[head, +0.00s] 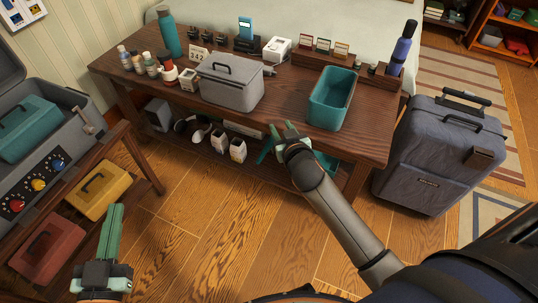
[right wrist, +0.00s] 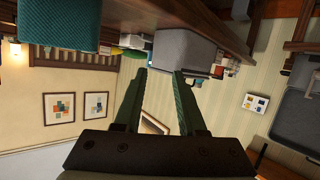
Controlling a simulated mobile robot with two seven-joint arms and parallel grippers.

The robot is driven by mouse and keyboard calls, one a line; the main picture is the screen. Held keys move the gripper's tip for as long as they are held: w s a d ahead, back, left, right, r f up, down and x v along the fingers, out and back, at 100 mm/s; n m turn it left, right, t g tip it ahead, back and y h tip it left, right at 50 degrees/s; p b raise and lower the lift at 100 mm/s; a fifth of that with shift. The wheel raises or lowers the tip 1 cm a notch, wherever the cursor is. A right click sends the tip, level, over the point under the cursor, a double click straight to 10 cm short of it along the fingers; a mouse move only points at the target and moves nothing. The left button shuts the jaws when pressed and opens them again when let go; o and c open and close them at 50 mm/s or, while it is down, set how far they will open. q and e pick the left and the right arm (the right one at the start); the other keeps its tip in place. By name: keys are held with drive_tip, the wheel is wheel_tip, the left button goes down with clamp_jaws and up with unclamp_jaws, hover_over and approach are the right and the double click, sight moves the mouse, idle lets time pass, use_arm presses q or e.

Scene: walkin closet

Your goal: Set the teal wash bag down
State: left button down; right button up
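My left gripper (head: 114,210) is right of and below the suitcase, apart from the bag, over the floor. Its green fingers look together with nothing between them. My right gripper (head: 272,142) is at the front edge of the dark wooden bench (head: 295,118), away from the bag. In the right wrist view its fingers (right wrist: 161,75) are spread and empty.
On the bench stand a grey handled case (head: 232,85), an open teal bin (head: 330,100), bottles and small boxes. Yellow (head: 98,190) and red (head: 48,248) cases lie below the suitcase. A large dark suitcase (head: 437,155) stands at right. The middle floor is clear.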

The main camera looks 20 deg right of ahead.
drive_tip(key=s+a+r+n+t+y, duration=0.2)
drive_tip(key=s+a+r+n+y, duration=0.1)
drive_tip(key=s, duration=0.4)
drive_tip(key=s+a+r+n+t+y, duration=0.1)
drive_tip(key=s+a+r+n+y, duration=0.2)
drive_tip(key=s+a+r+y, duration=0.2)
drive_tip(key=s+a+r, duration=0.2)
drive_tip(key=s+a, duration=0.1)
drive_tip(key=shift+s+a+t, duration=0.15)
drive_tip(key=shift+s+t, duration=0.15)
drive_tip(key=shift+t, duration=0.1)
use_arm(q)
drive_tip(key=shift+s, duration=0.1)
use_arm(e)
drive_tip(key=shift+r, duration=0.15)
use_arm(q)
drive_tip(key=s+a+f+n+g+y+p, duration=0.2)
drive_tip(key=s+g+p, duration=0.6)
drive_tip(key=p, duration=1.4)
drive_tip(key=shift+s+a+f+n+y+p, duration=0.2)
drive_tip(key=shift+s+f+n+y+p, duration=0.25)
drive_tip(key=shift+f, duration=0.2)
use_arm(e)
drive_tip(key=s+d+f+m+g+h, duration=0.2)
drive_tip(key=s+f+g, duration=0.1)
drive_tip(key=s+g, duration=0.5)
drive_tip(key=shift+s+d+f+m+h, duration=0.2)
drive_tip(key=shift+s+f+m+h, duration=0.05)
drive_tip(key=shift+s+m+h, duration=0.2)
